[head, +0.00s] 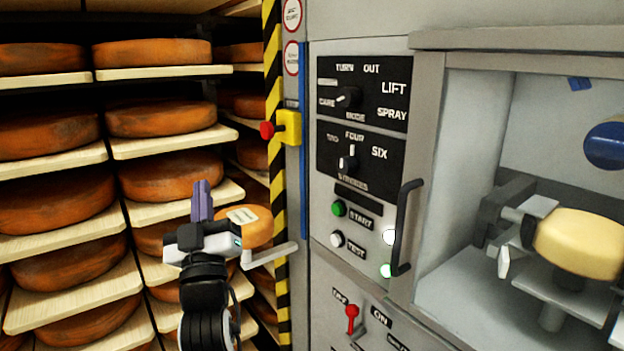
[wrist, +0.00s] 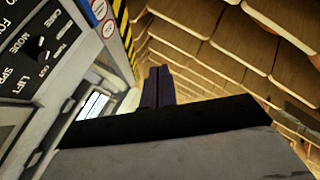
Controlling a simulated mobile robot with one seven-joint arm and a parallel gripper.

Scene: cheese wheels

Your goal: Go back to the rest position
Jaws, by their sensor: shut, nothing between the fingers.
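My gripper (head: 202,200) is raised in front of the cheese shelves, left of the machine panel, with its purple fingers pointing up. The fingers are together and hold nothing. In the wrist view my gripper (wrist: 158,85) shows as dark fingers shut side by side, with shelves to the right and the panel to the left. Just behind and right of my gripper in the head view is a small orange cheese with a pale label (head: 246,222). My gripper hides part of the shelves behind it.
Shelves of orange cheese wheels (head: 152,53) fill the left. The control panel (head: 362,95) has knobs, a green start button (head: 339,208) and a black handle (head: 404,225). A yellow box with a red button (head: 288,128) juts near the striped post. A pale cheese (head: 580,243) sits in the machine's bay.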

